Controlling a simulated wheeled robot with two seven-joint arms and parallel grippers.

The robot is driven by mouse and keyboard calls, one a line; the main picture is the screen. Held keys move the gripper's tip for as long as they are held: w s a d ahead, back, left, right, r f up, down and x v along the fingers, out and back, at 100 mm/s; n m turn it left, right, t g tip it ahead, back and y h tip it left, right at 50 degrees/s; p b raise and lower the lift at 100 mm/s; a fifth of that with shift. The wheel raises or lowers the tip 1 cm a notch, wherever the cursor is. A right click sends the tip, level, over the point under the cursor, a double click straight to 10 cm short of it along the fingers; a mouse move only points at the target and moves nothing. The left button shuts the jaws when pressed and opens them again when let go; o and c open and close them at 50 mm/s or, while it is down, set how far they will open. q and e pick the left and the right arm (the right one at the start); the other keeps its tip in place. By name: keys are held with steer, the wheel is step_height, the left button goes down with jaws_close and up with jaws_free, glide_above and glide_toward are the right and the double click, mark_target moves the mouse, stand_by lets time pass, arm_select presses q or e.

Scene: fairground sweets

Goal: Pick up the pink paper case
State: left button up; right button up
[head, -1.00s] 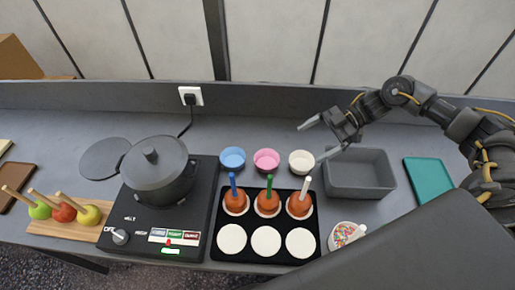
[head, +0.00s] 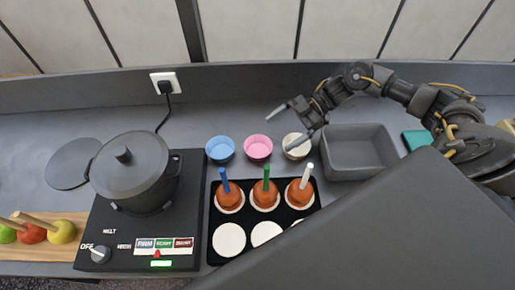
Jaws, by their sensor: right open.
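The pink paper case (head: 258,148) stands on the grey counter. It is between the blue paper case (head: 220,149) on its left and the cream paper case (head: 296,146) on its right, and looks empty. My right gripper (head: 291,126) is open, with its fingers spread above and around the area of the cream case, to the right of the pink case. One finger covers part of the cream case. It does not appear to touch the pink case. My left gripper is not in view.
A black tray (head: 211,237) with caramel apples on sticks and white discs stands in front of the cases. The hotplate (head: 187,213) with a lidded pot (head: 131,178) is at left. A grey bin (head: 358,158) is at right. A wooden board (head: 55,254) holds apples.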

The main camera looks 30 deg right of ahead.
mark_target(264, 149)
steer(key=shift+x, duration=0.8)
steer(key=shift+w+a, duration=0.1)
steer(key=shift+a, duration=0.05)
steer(key=p+x, duration=0.3)
steer(key=x, duration=0.1)
steer(key=shift+w+a+f, duration=0.15)
steer(key=shift+w+f, duration=0.05)
steer(key=shift+a+f, duration=0.2)
steer(key=shift+c, duration=0.5)
steer(key=c, duration=1)
